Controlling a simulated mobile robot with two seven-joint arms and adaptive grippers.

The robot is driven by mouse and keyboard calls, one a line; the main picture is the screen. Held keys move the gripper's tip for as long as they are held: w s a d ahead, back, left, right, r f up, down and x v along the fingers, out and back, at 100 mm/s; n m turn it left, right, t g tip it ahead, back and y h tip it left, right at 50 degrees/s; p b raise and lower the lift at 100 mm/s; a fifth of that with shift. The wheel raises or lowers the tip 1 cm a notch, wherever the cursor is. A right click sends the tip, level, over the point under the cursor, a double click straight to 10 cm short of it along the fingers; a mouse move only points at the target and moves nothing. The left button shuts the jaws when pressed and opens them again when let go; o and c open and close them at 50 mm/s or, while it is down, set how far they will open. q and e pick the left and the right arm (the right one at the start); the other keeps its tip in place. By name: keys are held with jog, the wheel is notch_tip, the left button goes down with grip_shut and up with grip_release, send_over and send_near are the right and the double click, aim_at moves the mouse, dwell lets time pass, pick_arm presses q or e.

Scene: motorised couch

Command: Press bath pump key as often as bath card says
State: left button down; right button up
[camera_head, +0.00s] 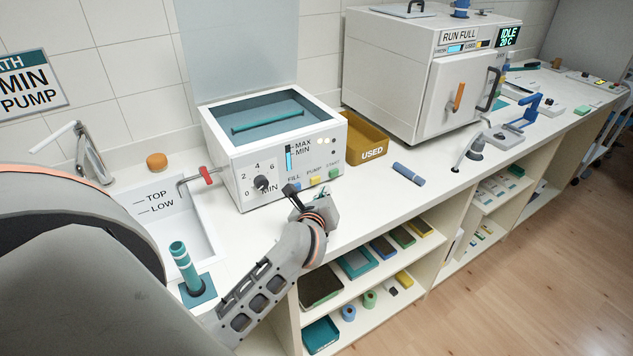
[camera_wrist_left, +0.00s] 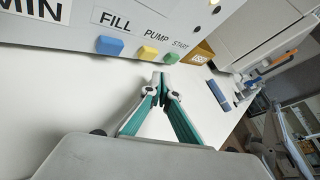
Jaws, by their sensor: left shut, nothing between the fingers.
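The yellow pump key (camera_head: 314,180) sits between the blue fill key (camera_head: 295,184) and the green start key (camera_head: 334,173). The yellow key also shows in the left wrist view (camera_wrist_left: 147,54). My left gripper (camera_wrist_left: 163,80) is shut and empty, its tips just below the pump key in that view; contact cannot be told. It also shows in the head view (camera_head: 294,191). The bath card (camera_head: 32,84) is cut off at the left edge, hiding its numbers. My right gripper is out of view.
A sink (camera_head: 205,235) with a red-handled tap (camera_head: 207,176) lies left of the bath. A yellow USED tray (camera_head: 378,151) stands to its right, with a blue cylinder (camera_head: 408,173) on the counter. A white machine (camera_head: 395,85) reads IDLE. Shelves below hold trays.

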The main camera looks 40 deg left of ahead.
pick_arm(q)
jog(key=shift+s+d, duration=0.35)
jog(key=shift+d, duration=0.5)
jog(key=shift+s+d, duration=0.3)
jog(key=shift+d, duration=0.5)
jog(key=shift+w, duration=0.15)
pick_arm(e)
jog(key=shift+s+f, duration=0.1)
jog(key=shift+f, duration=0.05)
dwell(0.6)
